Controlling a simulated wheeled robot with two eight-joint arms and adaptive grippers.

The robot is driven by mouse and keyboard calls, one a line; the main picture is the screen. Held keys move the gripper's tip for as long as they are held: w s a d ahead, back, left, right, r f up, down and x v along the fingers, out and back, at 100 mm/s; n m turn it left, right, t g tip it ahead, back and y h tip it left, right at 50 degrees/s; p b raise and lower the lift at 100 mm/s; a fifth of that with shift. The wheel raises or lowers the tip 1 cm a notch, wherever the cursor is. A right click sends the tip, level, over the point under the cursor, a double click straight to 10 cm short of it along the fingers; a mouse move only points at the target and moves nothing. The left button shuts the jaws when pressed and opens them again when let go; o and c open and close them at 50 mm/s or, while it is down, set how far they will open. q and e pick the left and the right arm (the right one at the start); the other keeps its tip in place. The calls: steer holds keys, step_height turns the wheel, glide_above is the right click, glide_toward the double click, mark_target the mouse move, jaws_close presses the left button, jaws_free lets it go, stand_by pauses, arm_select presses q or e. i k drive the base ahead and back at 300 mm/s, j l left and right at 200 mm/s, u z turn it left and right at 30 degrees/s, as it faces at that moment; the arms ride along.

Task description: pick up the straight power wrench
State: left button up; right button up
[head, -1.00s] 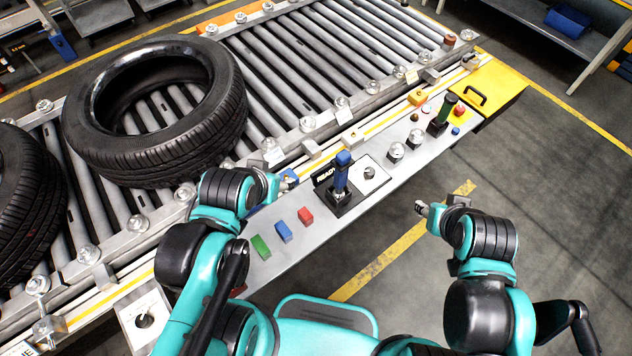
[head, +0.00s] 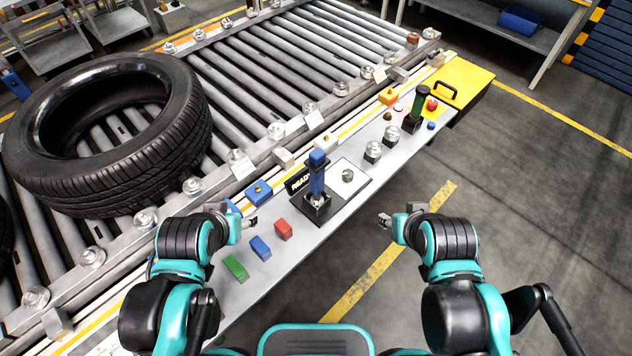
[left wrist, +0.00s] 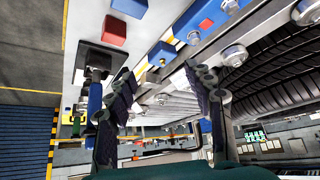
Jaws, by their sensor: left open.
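A blue-handled upright tool (head: 317,177), which looks like the straight power wrench, stands in a black holder (head: 312,209) beside the READY sign on the grey side shelf. In the left wrist view the blue tool (left wrist: 95,100) shows partly behind one finger. My left gripper (head: 250,228) is open and empty, to the left of the holder and nearer me, apart from the tool. Its two spread fingers show in the left wrist view (left wrist: 162,95). My right gripper (head: 387,221) is off to the right over the floor; its jaws are too small to read.
Green (head: 235,268), blue (head: 260,247) and red (head: 283,229) blocks lie on the shelf (head: 275,270) near my left gripper. A green-handled tool (head: 417,105) stands farther along, by a yellow case (head: 462,82). A tyre (head: 110,130) lies on the roller conveyor (head: 265,75).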

mark_target(317, 161)
steer(key=k+j, duration=0.2)
steer(key=k, duration=0.3)
steer(key=k+j+z, duration=0.1)
steer(key=k, duration=0.4)
steer(key=j, duration=0.7)
steer(key=k+j+z, duration=0.15)
steer(key=j, duration=0.5)
steer(key=i+j, duration=0.2)
steer(key=j, duration=0.15)
steer(key=i+j, duration=0.15)
steer(key=j, duration=0.2)
